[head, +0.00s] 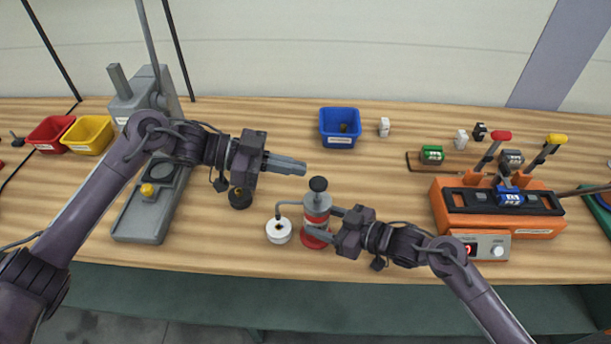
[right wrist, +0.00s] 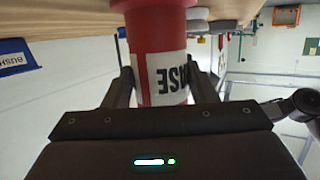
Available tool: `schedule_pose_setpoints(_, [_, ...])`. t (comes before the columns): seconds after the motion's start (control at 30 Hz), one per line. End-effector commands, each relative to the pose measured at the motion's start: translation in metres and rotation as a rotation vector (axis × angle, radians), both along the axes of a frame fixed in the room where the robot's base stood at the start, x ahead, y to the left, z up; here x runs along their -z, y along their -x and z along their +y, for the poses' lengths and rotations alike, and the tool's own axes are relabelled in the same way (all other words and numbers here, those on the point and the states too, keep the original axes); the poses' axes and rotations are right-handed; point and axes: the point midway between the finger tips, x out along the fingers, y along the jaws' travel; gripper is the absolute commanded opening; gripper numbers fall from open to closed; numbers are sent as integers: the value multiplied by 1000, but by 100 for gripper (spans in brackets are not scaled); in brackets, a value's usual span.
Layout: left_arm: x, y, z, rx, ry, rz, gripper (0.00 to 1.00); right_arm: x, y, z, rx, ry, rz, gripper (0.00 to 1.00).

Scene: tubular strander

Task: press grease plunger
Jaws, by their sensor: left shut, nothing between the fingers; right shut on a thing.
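The grease dispenser (head: 317,207) stands upright on the table, with a grey upper body, a red and white lower part and a black plunger knob (head: 318,184) on top. Its bent spout reaches left over a small round white cup (head: 279,231) with a dark centre. My right gripper (head: 326,226) is shut around the dispenser's body from the right. The right wrist view shows its fingers on both sides of the labelled red and white body (right wrist: 163,75). My left gripper (head: 303,168) is shut and empty, its fingertips above and slightly left of the knob in the picture.
A grey press (head: 140,205) stands at left, with a dark round part (head: 240,198) beside it. Red (head: 50,134) and yellow (head: 90,135) bins are at far left, a blue bin (head: 340,127) at the back. An orange machine (head: 497,208) with levers stands at right.

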Motion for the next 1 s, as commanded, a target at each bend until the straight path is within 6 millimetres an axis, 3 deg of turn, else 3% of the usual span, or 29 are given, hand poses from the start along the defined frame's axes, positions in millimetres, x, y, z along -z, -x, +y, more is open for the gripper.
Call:
schedule_pose_setpoints(0.2, [-12,0,45,0,0,-2,0,0,-1,-1,2,0,0,27])
schedule_pose_setpoints(0.4, [-18,0,66,0,2,-2,0,0,0,0,2,0,0,27])
schedule_pose_setpoints(1.0, [-19,0,69,3,4,-3,0,0,0,-1,2,1,0,27])
